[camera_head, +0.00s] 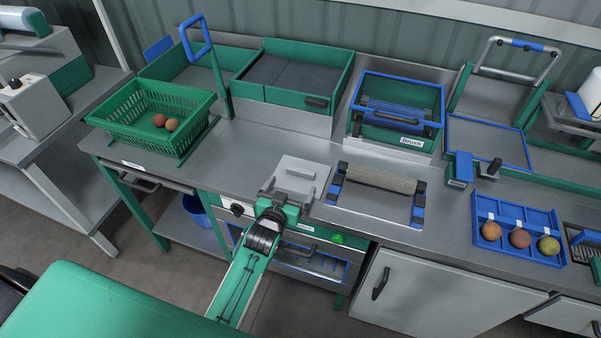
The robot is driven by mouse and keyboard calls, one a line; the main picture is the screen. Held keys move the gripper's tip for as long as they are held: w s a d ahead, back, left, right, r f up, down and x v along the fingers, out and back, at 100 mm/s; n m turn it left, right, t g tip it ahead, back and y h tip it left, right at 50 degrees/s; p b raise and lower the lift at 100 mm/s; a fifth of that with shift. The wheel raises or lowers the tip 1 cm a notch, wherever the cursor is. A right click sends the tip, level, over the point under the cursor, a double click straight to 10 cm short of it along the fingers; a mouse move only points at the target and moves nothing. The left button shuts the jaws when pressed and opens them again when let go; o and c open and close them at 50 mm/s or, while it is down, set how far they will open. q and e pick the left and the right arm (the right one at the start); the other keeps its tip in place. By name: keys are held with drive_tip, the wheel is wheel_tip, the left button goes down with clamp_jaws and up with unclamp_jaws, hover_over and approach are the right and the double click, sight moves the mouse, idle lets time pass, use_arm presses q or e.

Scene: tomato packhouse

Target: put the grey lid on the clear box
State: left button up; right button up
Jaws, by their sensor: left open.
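A flat light-grey piece with a raised bar on top, which looks like the grey lid (314,177), lies on the steel counter near its front edge. My left gripper (287,196) is open at the near side of this piece, with its arm coming up from the bottom of the picture. The fingertips are small and partly hidden, and I cannot tell whether they touch it. I cannot make out a clear box for certain; one may be hidden under or behind the grey piece. My right gripper is not in view.
A green basket (132,122) with several tomatoes stands at the left. A rack with a roller (380,178) is right of the gripper. A blue-rimmed bin (447,92) stands behind it. A blue tray (517,209) with 3 fruits is at the right. The counter left of the gripper is bare.

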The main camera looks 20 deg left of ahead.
sight(300, 172)
use_arm(q)
drive_tip(key=shift+w, duration=0.65)
drive_tip(key=shift+w+d+r+p, duration=0.1)
drive_tip(key=shift+w+p, duration=0.35)
drive_tip(key=shift+w, duration=0.15)
drive_tip(key=w, duration=0.1)
drive_tip(key=w+p, duration=0.1)
drive_tip(key=w, duration=0.1)
drive_tip(key=shift+w+d+f, duration=0.1)
drive_tip(key=shift+d+f, duration=0.05)
drive_tip(key=shift+f, duration=0.05)
drive_tip(key=shift+w+f, duration=0.15)
drive_tip(key=shift+w, duration=0.25)
drive_tip(key=c, duration=0.8)
drive_tip(key=shift+c, duration=1)
